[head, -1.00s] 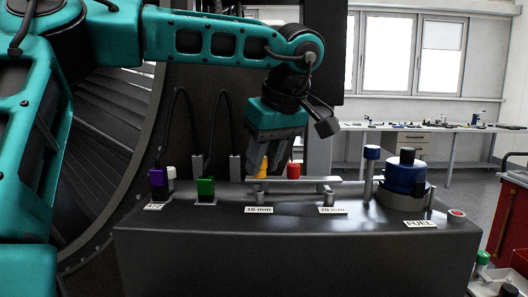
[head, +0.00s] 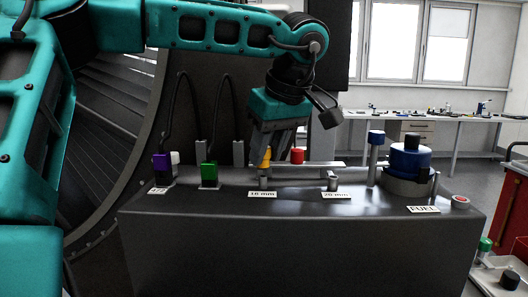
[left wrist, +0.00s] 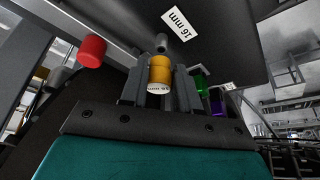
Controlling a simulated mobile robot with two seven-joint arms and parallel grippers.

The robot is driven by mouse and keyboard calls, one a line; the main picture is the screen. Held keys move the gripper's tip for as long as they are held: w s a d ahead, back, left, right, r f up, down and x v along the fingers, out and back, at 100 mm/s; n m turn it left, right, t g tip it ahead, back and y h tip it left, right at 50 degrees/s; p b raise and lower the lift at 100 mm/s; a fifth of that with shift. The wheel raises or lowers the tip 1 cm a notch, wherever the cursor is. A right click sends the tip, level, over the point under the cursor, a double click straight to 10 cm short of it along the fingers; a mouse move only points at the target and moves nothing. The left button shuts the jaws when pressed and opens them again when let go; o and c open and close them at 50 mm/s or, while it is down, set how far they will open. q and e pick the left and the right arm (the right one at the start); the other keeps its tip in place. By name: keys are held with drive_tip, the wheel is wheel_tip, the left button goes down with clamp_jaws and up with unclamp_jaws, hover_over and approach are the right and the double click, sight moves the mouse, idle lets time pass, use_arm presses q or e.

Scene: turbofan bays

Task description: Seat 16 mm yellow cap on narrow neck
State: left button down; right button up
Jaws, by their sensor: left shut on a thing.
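The yellow cap (head: 266,156) is between the fingers of my left gripper (head: 270,150), which is shut on it. In the left wrist view the yellow cap (left wrist: 160,70) shows with a dark finger on each side, and "16 mm" lettering is on its near end. The narrow neck is a small grey post (left wrist: 162,42) beside the 16 mm label (left wrist: 177,22). In the head view the narrow neck (head: 263,181) stands just below the cap, behind the 16 mm label (head: 262,194). I cannot tell whether cap and neck touch. My right gripper is out of view.
A red cap (head: 297,155) sits close to the right of my gripper, by a grey bar (head: 318,165). A second neck (head: 332,182) stands at the 20 mm label. Green (head: 209,174) and purple (head: 161,164) connectors are at left. A blue fuel cap (head: 409,160) is at right.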

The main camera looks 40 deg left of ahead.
sight(268, 163)
use_arm(q)
drive_tip(key=shift+f, duration=0.25)
idle(0.4)
drive_tip(key=shift+f, duration=1.45)
idle(1.5)
drive_tip(key=c, duration=0.9)
unclamp_jaws()
drive_tip(key=shift+o, duration=0.7)
drive_tip(key=shift+c, duration=0.2)
drive_tip(key=o, duration=0.3)
drive_tip(key=shift+s+r, duration=0.1)
drive_tip(key=shift+r, duration=0.05)
drive_tip(key=shift+r, duration=0.1)
